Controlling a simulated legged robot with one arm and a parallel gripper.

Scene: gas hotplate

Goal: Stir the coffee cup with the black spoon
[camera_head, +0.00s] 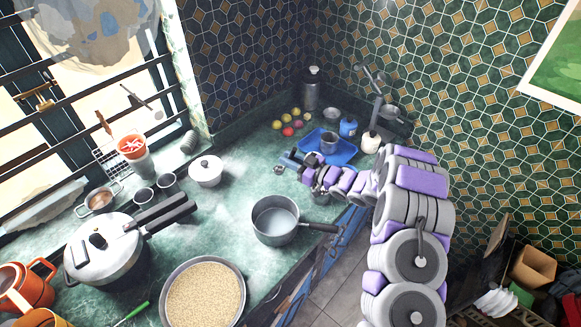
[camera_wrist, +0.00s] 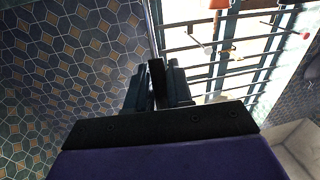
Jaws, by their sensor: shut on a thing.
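My gripper (camera_head: 291,162) is over the green counter, left of the blue tray. In the wrist view its dark fingers (camera_wrist: 157,92) are closed on a narrow black piece (camera_wrist: 157,76), which I take to be the black spoon's handle. The spoon's bowl cannot be made out in either view. A grey metal cup (camera_head: 328,143) stands upright on the blue tray (camera_head: 346,157), right of and apart from my gripper. Two small dark cups (camera_head: 145,196) stand on the left. I cannot tell which is the coffee cup or see any coffee.
A saucepan (camera_head: 275,222), a white lidded pot (camera_head: 205,171), a pressure cooker (camera_head: 104,250) and a pan of grain (camera_head: 204,292) occupy the counter (camera_head: 232,226). Several fruits (camera_head: 289,131) lie at the back. A blue jar (camera_head: 348,127) stands beyond the tray.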

